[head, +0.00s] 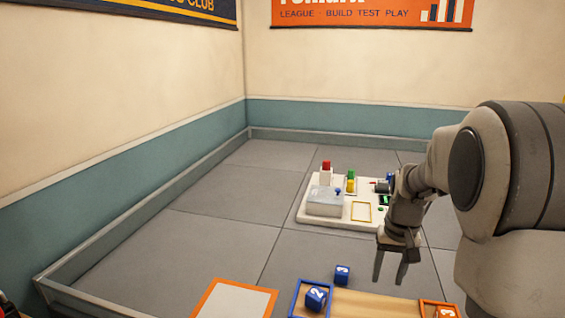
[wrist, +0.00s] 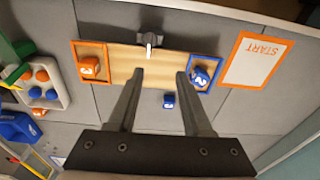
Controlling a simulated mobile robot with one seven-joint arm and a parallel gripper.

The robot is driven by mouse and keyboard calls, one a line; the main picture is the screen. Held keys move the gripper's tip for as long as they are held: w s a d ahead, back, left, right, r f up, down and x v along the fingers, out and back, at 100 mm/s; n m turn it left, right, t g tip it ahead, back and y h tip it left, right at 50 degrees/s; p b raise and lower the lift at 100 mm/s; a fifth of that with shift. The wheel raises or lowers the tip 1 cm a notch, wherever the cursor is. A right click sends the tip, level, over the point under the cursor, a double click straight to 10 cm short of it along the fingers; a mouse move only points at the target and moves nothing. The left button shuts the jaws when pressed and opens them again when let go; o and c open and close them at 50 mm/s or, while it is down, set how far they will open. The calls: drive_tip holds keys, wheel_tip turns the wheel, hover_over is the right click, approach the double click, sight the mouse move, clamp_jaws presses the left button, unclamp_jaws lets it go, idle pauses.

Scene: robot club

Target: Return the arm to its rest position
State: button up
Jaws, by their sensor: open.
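My arm reaches in from the right of the head view. My gripper (head: 390,272) points down, open and empty, above the grey floor just behind the wooden board (head: 375,303). In the wrist view my gripper (wrist: 160,88) shows two spread fingers with nothing between them. Beyond the fingertips there, the wooden board (wrist: 158,58) has a blue-framed end holding a blue cube (wrist: 201,78) and an orange-framed end holding an orange cube (wrist: 89,68). Another blue cube (head: 342,274) lies on the floor outside the blue frame.
A white board (head: 311,221) with coloured blocks and small parts stands behind my gripper. An orange-bordered start mat (head: 235,300) lies at the front. A tray with orange and blue balls (wrist: 42,83) shows at the left of the wrist view. Low walls edge the floor; its left part is clear.

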drive_tip(key=s+a+r+n+t+p, duration=0.1)
drive_tip(key=s+a+r, duration=0.2)
drive_tip(key=s+r, duration=0.25)
drive_tip(key=s+a+r+t+p, duration=0.1)
drive_tip(key=s+a+r, duration=0.25)
drive_tip(key=r, duration=0.25)
drive_tip(key=s+a+r+n+t+p, duration=0.1)
drive_tip(key=s+a, duration=0.1)
drive_tip(key=s, duration=0.4)
drive_tip(key=s+a+r+t, duration=0.1)
drive_tip(key=s+a+r, duration=0.1)
drive_tip(key=s, duration=0.5)
drive_tip(key=shift+a+r+n+t+p, duration=0.2)
drive_tip(key=shift+r+n+t+p, duration=0.1)
drive_tip(key=shift+n+p, duration=0.1)
drive_tip(key=shift+s+d, duration=0.1)
